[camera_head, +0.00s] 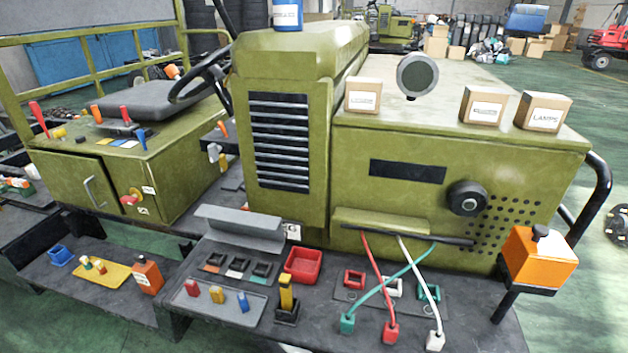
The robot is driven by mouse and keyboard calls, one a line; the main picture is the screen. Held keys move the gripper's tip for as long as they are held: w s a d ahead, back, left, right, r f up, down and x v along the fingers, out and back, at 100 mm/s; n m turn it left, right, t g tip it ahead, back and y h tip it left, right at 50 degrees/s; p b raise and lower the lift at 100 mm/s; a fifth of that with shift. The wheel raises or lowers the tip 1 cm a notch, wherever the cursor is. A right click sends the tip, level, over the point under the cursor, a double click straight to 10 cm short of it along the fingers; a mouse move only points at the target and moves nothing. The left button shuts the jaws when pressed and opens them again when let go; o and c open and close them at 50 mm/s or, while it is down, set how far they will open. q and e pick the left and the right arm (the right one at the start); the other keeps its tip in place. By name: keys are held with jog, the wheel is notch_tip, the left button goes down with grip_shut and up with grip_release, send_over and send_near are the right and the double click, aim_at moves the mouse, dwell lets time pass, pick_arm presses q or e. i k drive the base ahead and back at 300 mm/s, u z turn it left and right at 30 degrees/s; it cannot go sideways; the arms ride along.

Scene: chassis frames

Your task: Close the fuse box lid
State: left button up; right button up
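The fuse box lid (238,238) is a grey bent panel standing raised at the back of the fuse box, on the dark shelf in front of the green machine. In front of it the fuse box (224,277) lies uncovered, with several dark square sockets and small coloured labels by them. The sockets look empty, though they are small in view. Neither of my grippers shows in the head view, so nothing is seen touching the lid.
A grey tray (203,304) with red, yellow and blue fuses lies in front of the box. A yellow tool (286,291) stands upright in a black holder. A red bin (303,262) sits right of the lid. Coloured cables (372,275) hang further right.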

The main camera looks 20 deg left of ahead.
aim_at(245, 229)
jog(key=u, duration=0.65)
jog(key=k, duration=0.85)
jog(key=u, duration=0.95)
jog(key=k, duration=0.45)
jog(key=u, duration=0.05)
jog(key=i, duration=0.75)
jog(key=u, duration=0.25)
